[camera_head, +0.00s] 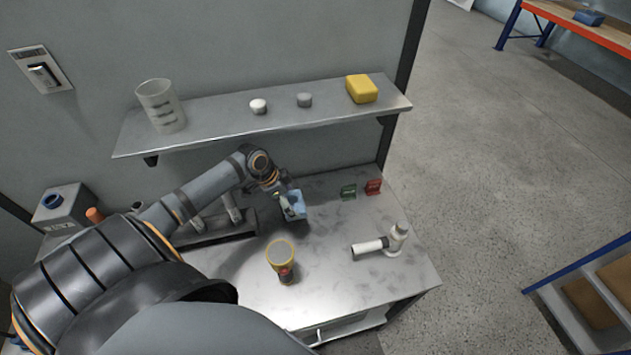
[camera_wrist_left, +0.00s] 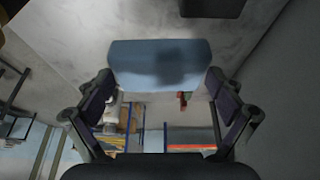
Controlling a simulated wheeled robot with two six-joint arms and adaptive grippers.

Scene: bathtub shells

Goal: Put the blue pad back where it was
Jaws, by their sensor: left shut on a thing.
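The blue pad (camera_wrist_left: 160,64) is a light blue block between the two fingers of my left gripper (camera_wrist_left: 160,82) in the left wrist view. The gripper is shut on it. In the head view my left gripper (camera_head: 291,206) is over the back middle of the metal bench (camera_head: 330,275), with the blue pad (camera_head: 298,199) at its tip. A green block (camera_head: 348,191) and a red block (camera_head: 373,187) stand to the right of the pad on the bench. Whether the pad touches the bench is hard to tell. My right gripper is not in view.
A yellow-topped cup-like item (camera_head: 281,256) and a white cylindrical tool (camera_head: 380,244) are on the bench. Above it, a wall shelf (camera_head: 220,125) holds a clear beaker (camera_head: 161,106), two small round pieces and a yellow block (camera_head: 361,89). A dark rack (camera_head: 215,229) stands left of my gripper.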

